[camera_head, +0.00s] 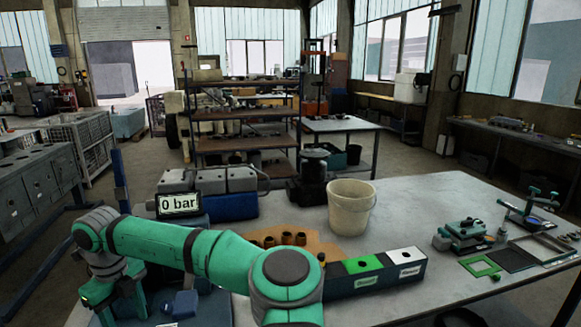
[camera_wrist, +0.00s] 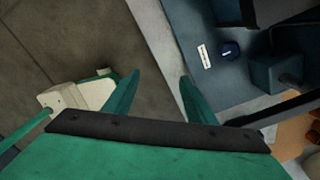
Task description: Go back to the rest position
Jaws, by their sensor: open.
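My green arm folds across the lower left of the head view. My gripper (camera_head: 113,304) hangs at its far left end, beside the dark blue equipment (camera_head: 180,303) at the table's left end. In the wrist view my gripper (camera_wrist: 160,90) has its two green fingers apart, with nothing between them. Grey floor and the pale table edge show behind the fingers. The blue equipment, with a round dark blue knob (camera_wrist: 228,49) and a small white label (camera_wrist: 204,57), lies to the right of the fingers.
The grey table (camera_head: 440,205) holds a white bucket (camera_head: 351,207), a "0 bar" display (camera_head: 180,204), several brown cylindrical parts (camera_head: 287,239), and a box with green and white tops (camera_head: 375,272). Teal tools (camera_head: 462,235) stand at right. A shelf rack (camera_head: 245,138) stands behind.

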